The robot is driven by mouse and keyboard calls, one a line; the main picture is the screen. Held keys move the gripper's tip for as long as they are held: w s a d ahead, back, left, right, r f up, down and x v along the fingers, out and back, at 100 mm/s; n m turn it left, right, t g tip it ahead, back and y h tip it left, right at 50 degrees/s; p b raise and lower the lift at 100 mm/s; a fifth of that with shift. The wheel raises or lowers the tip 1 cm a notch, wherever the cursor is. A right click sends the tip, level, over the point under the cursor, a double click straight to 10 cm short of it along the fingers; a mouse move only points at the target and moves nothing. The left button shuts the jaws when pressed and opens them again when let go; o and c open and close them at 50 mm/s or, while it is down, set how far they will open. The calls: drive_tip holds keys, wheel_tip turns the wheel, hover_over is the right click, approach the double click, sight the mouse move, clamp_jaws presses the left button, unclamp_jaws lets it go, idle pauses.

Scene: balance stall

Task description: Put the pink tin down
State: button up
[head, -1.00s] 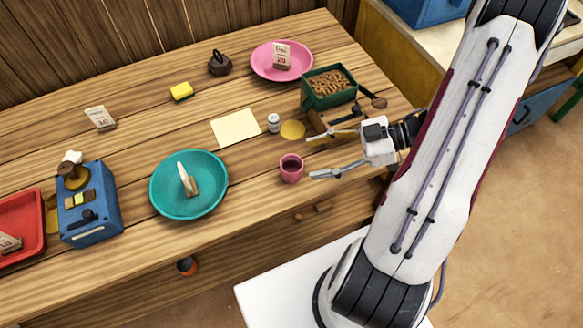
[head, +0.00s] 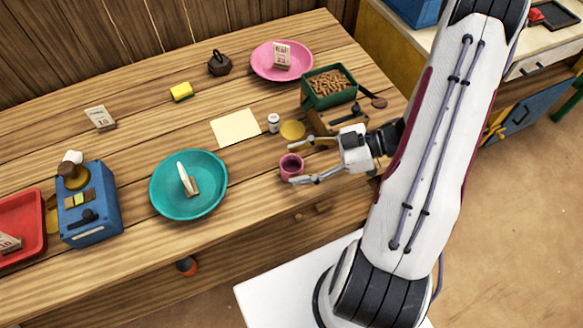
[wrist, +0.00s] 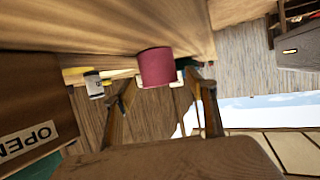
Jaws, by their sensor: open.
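The pink tin (head: 290,166) stands upright on the wooden table near its front edge. It also shows in the wrist view (wrist: 156,66), at upper centre, just beyond the fingertips. My gripper (head: 294,162) is open, reaching in from the right at the tin. One finger lies on the far side of the tin and one on the near side. In the wrist view the two fingertips are close to the tin's end. I cannot tell whether either finger touches it.
A small white jar (head: 273,122) and a yellow disc (head: 292,129) lie behind the tin. A green box of brown pieces (head: 328,100) is farther back. A teal plate (head: 163,198) stands to the left, with clear table between it and the tin. A pale yellow sheet (head: 235,127) lies behind.

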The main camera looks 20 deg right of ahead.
drive_tip(key=c, duration=1.3)
drive_tip(key=shift+r, duration=0.15)
drive_tip(key=shift+r, duration=4.85)
